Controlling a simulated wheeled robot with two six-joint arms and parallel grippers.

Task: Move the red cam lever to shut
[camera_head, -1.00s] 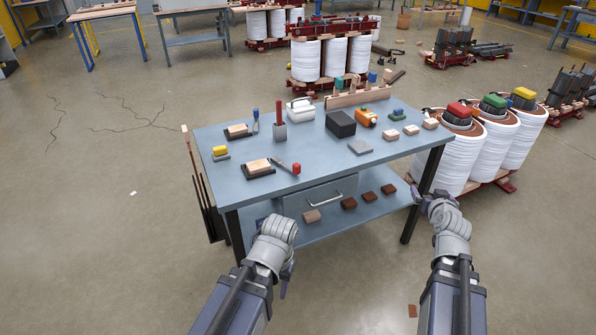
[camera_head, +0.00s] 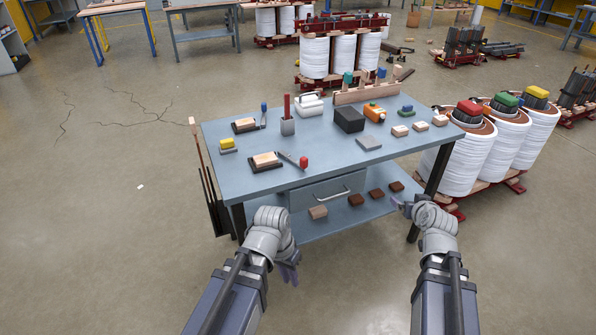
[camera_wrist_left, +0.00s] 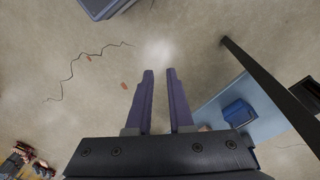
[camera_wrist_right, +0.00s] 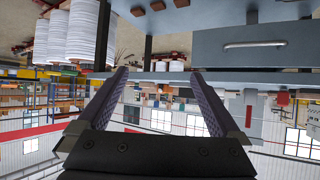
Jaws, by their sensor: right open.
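A red upright lever-like bar (camera_head: 287,106) stands in a small grey block (camera_head: 287,126) near the middle back of the blue-grey table (camera_head: 228,180). It looks like the red cam lever, standing about vertical. A dark tool with a red end (camera_head: 303,163) lies nearer the front edge. My left gripper (camera_head: 291,273) is in front of the table, low and empty; its two fingers stand apart in the left wrist view (camera_wrist_left: 160,72). My right gripper (camera_head: 397,203) is by the table's front right, apart from it; its fingers are wide apart and empty in the right wrist view (camera_wrist_right: 157,72).
The tabletop holds wood blocks on dark bases (camera_head: 266,159), a black box (camera_head: 348,119), an orange device (camera_head: 374,112) and a grey plate (camera_head: 369,143). A drawer (camera_head: 325,191) and lower shelf are in front. White coils (camera_head: 464,160) stand close to the right.

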